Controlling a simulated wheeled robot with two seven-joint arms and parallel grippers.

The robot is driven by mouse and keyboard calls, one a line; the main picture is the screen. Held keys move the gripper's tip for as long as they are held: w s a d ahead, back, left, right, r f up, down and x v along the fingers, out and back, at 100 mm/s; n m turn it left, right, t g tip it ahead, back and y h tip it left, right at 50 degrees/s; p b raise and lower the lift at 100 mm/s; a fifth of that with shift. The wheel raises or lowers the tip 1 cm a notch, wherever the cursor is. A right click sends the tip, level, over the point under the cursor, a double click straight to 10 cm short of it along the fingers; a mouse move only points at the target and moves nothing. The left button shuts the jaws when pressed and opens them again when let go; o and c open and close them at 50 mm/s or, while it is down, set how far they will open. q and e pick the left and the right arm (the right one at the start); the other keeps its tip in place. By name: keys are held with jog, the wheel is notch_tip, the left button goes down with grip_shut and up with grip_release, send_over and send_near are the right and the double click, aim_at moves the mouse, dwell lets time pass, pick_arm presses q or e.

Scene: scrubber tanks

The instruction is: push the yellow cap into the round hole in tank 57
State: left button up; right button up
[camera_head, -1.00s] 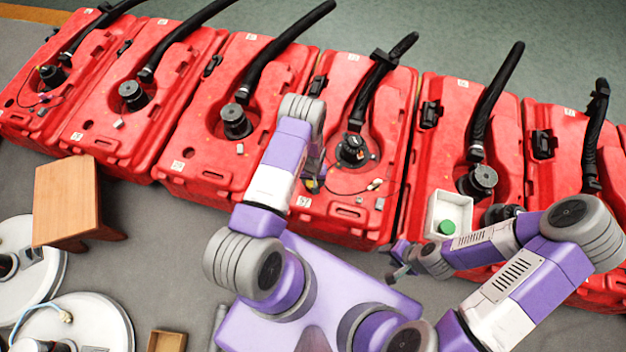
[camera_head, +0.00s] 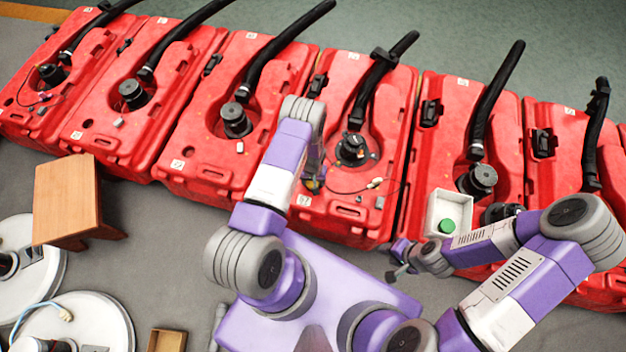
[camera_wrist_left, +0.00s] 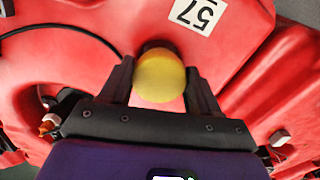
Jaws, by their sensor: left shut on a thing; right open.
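Tank 57 (camera_head: 338,222) is a red tank in the row, with a black hose and a black fitting on top. Its white label, reading 57, shows upside down in the left wrist view (camera_wrist_left: 197,15). My left gripper (camera_head: 313,183) is over the near-left part of this tank. In the left wrist view it is shut on the yellow cap (camera_wrist_left: 160,76), which sits between the fingertips close to the red surface. A dark patch shows just behind the cap; the hole itself is mostly hidden. My right gripper (camera_head: 398,262) is open, in front of the tanks.
A white tray (camera_head: 433,219) with a green cap (camera_head: 447,226) stands on the neighbouring tank to the right. Red tanks with black hoses line both sides. A wooden stool (camera_head: 66,200), white round lids (camera_head: 95,320) and a small wooden box (camera_head: 167,341) are on the grey floor at left.

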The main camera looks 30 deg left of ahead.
pick_arm(q)
jog(key=shift+f, duration=1.3)
dwell(1.5)
jog(key=o, duration=1.1)
jog(key=shift+d, duration=0.25)
jog(key=c, duration=0.3)
